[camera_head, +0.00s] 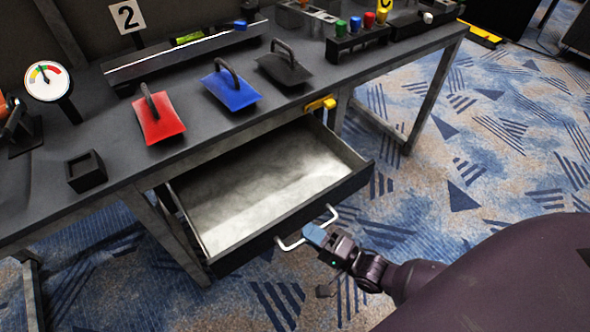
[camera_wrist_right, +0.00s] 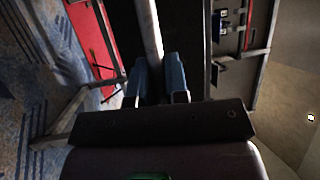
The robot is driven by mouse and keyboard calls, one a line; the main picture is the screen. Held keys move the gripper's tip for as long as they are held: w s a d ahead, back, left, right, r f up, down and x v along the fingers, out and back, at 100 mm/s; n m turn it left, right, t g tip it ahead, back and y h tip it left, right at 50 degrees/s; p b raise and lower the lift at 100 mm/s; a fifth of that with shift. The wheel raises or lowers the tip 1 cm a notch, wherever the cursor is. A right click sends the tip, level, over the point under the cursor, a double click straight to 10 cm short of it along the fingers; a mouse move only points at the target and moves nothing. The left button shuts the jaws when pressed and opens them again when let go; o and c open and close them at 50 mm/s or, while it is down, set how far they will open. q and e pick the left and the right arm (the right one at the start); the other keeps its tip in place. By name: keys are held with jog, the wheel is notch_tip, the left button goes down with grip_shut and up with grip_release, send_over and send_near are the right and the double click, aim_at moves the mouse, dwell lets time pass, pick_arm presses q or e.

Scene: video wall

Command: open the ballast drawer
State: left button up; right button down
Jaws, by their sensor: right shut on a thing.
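The drawer (camera_head: 290,220) under the dark workbench is pulled well out, and its pale, empty inside shows. Its light bar handle (camera_head: 333,213) is on the front panel. My right gripper (camera_head: 315,236) is at the handle, with its blue fingertips shut on the bar. In the right wrist view the handle bar (camera_wrist_right: 149,35) runs between the two blue fingers (camera_wrist_right: 158,78). Part of the handle is hidden behind the fingers in the head view. My left gripper does not show in either view.
The bench top (camera_head: 215,135) holds a red float (camera_head: 158,117), a blue float (camera_head: 231,88), a black float (camera_head: 284,66), a gauge (camera_head: 45,80) and a small black box (camera_head: 86,170). A yellow piece (camera_head: 320,104) sits on the bench edge above the drawer. Carpet (camera_head: 480,150) to the right is clear.

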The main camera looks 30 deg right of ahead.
jog(key=s, duration=0.6)
jog(key=shift+s+d, duration=0.1)
jog(key=c, duration=1.1)
grip_release()
jog(key=shift+c, duration=0.2)
